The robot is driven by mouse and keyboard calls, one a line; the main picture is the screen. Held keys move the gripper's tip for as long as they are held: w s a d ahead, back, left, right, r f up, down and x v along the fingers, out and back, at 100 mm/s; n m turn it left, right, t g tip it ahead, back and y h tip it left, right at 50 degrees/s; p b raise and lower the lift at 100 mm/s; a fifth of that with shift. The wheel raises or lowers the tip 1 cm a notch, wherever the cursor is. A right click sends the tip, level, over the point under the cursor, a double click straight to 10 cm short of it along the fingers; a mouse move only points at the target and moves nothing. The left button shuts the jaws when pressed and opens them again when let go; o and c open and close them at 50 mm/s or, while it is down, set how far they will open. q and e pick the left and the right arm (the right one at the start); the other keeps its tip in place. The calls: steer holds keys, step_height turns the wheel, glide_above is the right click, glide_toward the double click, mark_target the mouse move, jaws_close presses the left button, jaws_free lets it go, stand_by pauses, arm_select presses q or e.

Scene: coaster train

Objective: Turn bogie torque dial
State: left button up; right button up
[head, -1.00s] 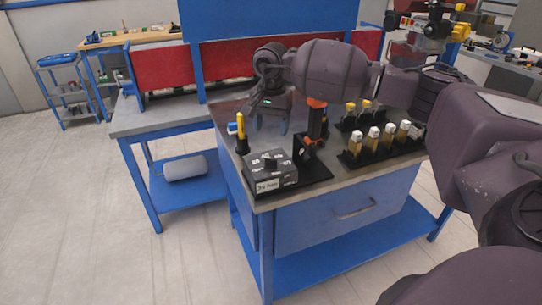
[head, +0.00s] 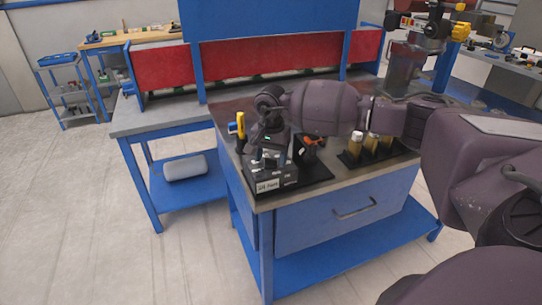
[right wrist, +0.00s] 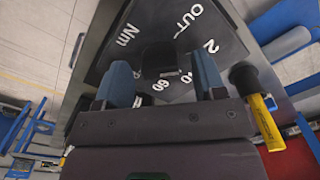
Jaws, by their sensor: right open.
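The torque dial box (head: 272,182) is dark grey with white markings and a pale front label. It sits on a black base plate near the front left corner of the workbench. My right gripper (head: 268,157) is directly over the box in the head view and hides most of its top. In the right wrist view my right gripper (right wrist: 163,74) is open, its two blue fingers apart. The black dial knob (right wrist: 160,60) shows between them, with "Nm", "OUT" and numbers on the face around it. Whether the fingers touch the knob is unclear. My left gripper is out of view.
A yellow-handled tool (head: 240,126) stands just left of the box; it also shows in the right wrist view (right wrist: 264,118). A black and orange stand (head: 309,150) is right of the box. A rack of yellowish pieces (head: 372,143) stands farther right, partly behind my arm.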

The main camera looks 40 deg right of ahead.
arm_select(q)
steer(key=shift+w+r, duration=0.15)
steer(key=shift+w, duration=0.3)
arm_select(e)
steer(key=c, duration=0.9)
steer(key=m, duration=0.4)
steer(key=shift+m, duration=0.4)
steer(key=m, duration=0.4)
steer(key=shift+r+p, duration=0.1)
steer(key=shift+p, duration=0.2)
steer(key=m+p, duration=0.1)
steer(key=m, duration=0.5)
steer(key=m+p, duration=0.1)
steer(key=m, duration=0.2)
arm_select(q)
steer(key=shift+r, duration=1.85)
arm_select(e)
steer(key=shift+m, duration=0.9)
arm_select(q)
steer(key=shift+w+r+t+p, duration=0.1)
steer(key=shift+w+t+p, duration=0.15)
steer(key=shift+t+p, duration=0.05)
arm_select(e)
steer(key=shift+m, duration=0.3)
steer(key=o, duration=0.9)
